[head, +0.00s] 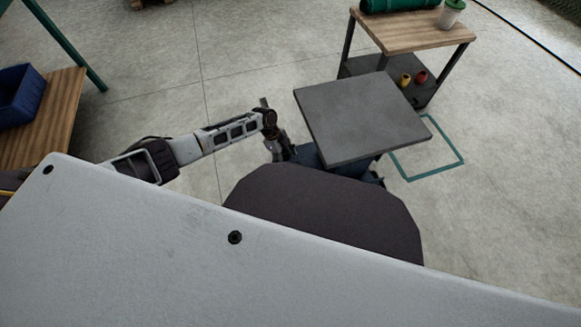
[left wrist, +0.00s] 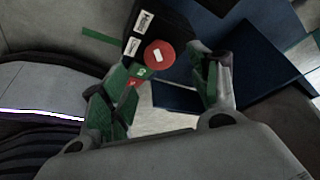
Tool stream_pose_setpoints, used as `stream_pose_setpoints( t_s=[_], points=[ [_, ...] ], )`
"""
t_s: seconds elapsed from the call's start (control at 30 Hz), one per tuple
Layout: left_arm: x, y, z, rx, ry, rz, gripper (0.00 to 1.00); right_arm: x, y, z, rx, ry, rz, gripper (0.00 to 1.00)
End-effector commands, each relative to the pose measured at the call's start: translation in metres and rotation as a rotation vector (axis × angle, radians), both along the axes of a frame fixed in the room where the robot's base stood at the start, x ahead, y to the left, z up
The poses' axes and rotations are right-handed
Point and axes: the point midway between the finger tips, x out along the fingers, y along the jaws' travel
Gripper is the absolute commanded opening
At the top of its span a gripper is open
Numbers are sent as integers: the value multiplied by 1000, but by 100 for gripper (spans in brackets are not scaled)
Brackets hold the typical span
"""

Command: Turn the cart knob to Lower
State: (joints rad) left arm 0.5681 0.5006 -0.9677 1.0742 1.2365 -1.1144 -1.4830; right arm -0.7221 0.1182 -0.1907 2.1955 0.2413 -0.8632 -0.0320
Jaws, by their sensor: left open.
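The cart (head: 360,120) has a flat grey top and stands ahead of me in the head view. My left gripper (head: 274,140) is at the cart's left side, low beside its dark blue body. In the left wrist view, a round red knob (left wrist: 159,54) with a white mark sits on a black panel (left wrist: 174,22) with small white, green and red labels. The open left gripper (left wrist: 158,64) has its green-padded fingers on either side of the knob, with gaps visible. I cannot read the labels. The knob is hidden in the head view. My right gripper is not in view.
A wooden-topped bench (head: 413,30) stands behind the cart, with a green item, a cup and small yellow and red pots. A teal floor outline (head: 428,174) lies right of the cart. A wooden table with a blue bin (head: 20,95) is at far left. Open concrete floor lies between.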

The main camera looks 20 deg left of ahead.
Motion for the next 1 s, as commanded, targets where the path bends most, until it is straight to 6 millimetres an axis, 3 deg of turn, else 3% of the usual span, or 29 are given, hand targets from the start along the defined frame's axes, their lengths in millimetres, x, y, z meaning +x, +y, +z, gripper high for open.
stream_pose_setpoints(
  t_s=[0.5, 1.0],
  points=[
    [-4, -19, -47, -1, 1, 1, 61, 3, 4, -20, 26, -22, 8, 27],
    [-4, -22, -52, 0, 0, 0, 60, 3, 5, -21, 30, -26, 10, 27]
  ],
)
